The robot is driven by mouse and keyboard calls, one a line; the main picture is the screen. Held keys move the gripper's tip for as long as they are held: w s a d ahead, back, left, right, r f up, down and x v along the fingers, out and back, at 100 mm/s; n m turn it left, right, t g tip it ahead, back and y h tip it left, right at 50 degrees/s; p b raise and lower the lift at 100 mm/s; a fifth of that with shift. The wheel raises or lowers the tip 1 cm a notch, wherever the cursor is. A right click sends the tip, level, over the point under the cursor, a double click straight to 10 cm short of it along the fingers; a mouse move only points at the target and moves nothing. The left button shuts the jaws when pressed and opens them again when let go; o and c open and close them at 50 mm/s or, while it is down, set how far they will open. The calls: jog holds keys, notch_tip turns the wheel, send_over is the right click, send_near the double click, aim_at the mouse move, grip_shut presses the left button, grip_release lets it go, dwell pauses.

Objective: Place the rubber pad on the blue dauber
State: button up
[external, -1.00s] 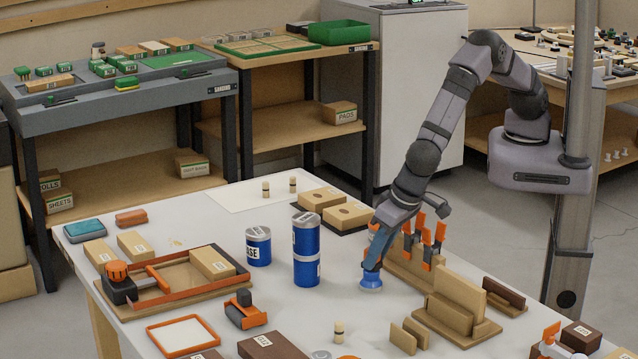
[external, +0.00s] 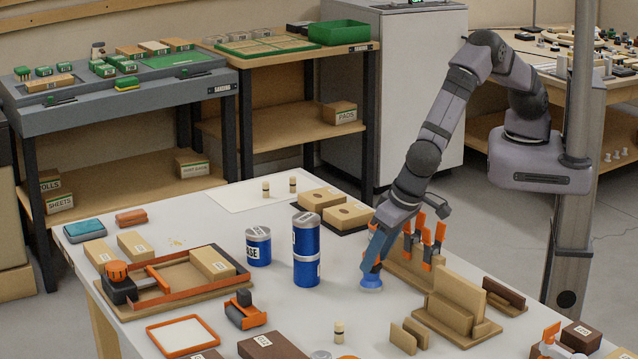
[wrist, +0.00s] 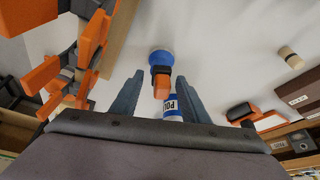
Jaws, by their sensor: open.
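The blue dauber (external: 371,283) stands on the bench with its round blue head down. Its orange handle points up toward my gripper (external: 374,258). In the wrist view the dauber's blue head (wrist: 160,57) lies just beyond my fingertips, and its handle shows in the gap between them. My gripper (wrist: 157,82) is open, with one finger on each side of the handle and visible gaps. I cannot tell for sure which thing is the rubber pad; a teal-topped block (external: 85,230) lies at the bench's left corner.
An orange-handled tool rack (external: 408,262) stands close right of my gripper. Two blue cans (external: 306,250) stand left of the dauber, apparently stacked, with a shorter can (external: 258,247) beside them. A wooden holder (external: 458,310) is at the right. The bench between cans and dauber is clear.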

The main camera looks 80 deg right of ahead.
jog(key=b+v, duration=0.4)
jog(key=v, duration=0.8)
jog(key=w+d+n+g, duration=0.1)
jog(key=w+d, duration=0.2)
jog(key=d, duration=0.8)
jog(key=w+d+n+g, duration=0.1)
jog(key=w+d+g, duration=0.15)
jog(key=d, duration=0.75)
jog(key=s+d+f, duration=0.1)
jog(key=s+d, duration=0.3)
jog(key=d, duration=0.3)
jog(key=s+d+f+n+y, duration=0.1)
jog(key=s+d+f, duration=0.1)
jog(key=d, duration=0.5)
jog(key=s+d+f+n, duration=0.1)
jog(key=s+d+f, duration=0.1)
jog(key=s+d, duration=0.3)
jog(key=shift+s+d+g+y, duration=0.3)
jog(key=shift+d+g+y, duration=0.1)
jog(key=shift+d, duration=0.55)
jog(key=shift+r+p, duration=0.3)
jog(key=shift+p, duration=0.15)
